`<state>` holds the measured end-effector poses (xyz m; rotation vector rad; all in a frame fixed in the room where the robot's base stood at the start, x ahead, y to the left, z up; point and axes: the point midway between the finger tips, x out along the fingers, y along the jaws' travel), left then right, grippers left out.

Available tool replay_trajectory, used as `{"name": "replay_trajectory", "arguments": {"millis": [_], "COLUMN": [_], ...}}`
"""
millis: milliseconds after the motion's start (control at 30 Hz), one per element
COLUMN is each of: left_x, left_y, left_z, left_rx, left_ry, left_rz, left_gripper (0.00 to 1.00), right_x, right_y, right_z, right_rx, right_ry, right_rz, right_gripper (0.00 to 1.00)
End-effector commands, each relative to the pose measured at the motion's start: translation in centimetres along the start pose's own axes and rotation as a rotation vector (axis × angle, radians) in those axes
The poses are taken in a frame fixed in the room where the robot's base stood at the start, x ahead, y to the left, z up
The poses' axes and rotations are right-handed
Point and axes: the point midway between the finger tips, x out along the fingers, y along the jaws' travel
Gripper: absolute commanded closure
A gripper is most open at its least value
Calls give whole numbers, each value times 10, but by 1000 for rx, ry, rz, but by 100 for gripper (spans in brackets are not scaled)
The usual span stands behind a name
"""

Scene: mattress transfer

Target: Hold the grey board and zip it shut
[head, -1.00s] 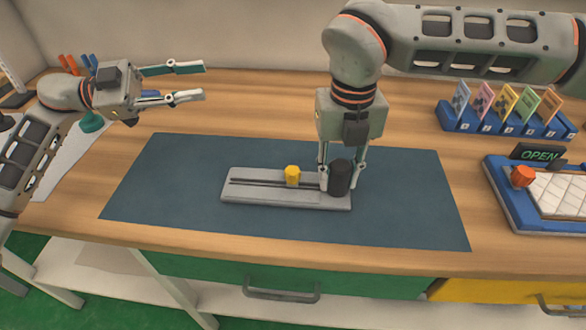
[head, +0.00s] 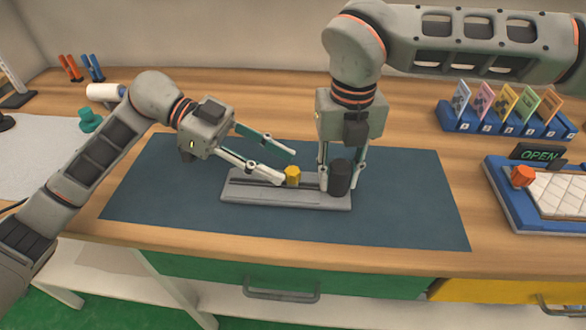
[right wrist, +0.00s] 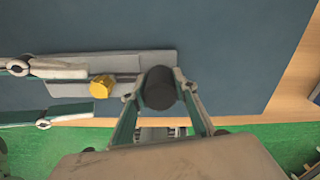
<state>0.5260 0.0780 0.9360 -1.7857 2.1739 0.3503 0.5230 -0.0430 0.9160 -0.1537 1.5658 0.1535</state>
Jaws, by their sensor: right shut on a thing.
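The grey board (head: 285,198) lies on the dark blue mat, with a dark slotted track running along it. A yellow slider (head: 293,175) stands on the track near the middle. A black round post (head: 340,178) stands at the board's right end. My right gripper (head: 341,184) points down and is shut on the post; the right wrist view shows a finger on each side of the post (right wrist: 157,90). My left gripper (head: 287,167) is open and low over the board.
The blue mat (head: 410,215) is clear around the board. A blue tray with a white quilted piece and an orange knob (head: 522,175) stands at the right, by an OPEN sign. A blue card rack (head: 490,122) stands behind. A teal object (head: 90,121) is at the left.

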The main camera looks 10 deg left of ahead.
Motion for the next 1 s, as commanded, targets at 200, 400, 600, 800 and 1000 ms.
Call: {"name": "replay_trajectory", "arguments": {"millis": [200,400,600,800,1000], "left_x": [30,40,40,40,37], "left_y": [0,0,0,0,0], "left_z": [-1,-1,0,0,1], "left_rx": [0,1,1,1,0], "left_ry": [2,1,1,1,0], "left_rz": [1,-2,-2,-2,-2], "left_gripper": [66,66,66,100,100], "right_x": [-1,-1,-1,-1,-1], "right_y": [0,0,0,0,0], "right_z": [0,0,0,0,0], "right_rx": [0,0,0,0,0], "right_ry": [-2,-2,-2,-2,-2], "right_rz": [1,1,1,1,1], "right_gripper": [100,100,100,100,100]}}
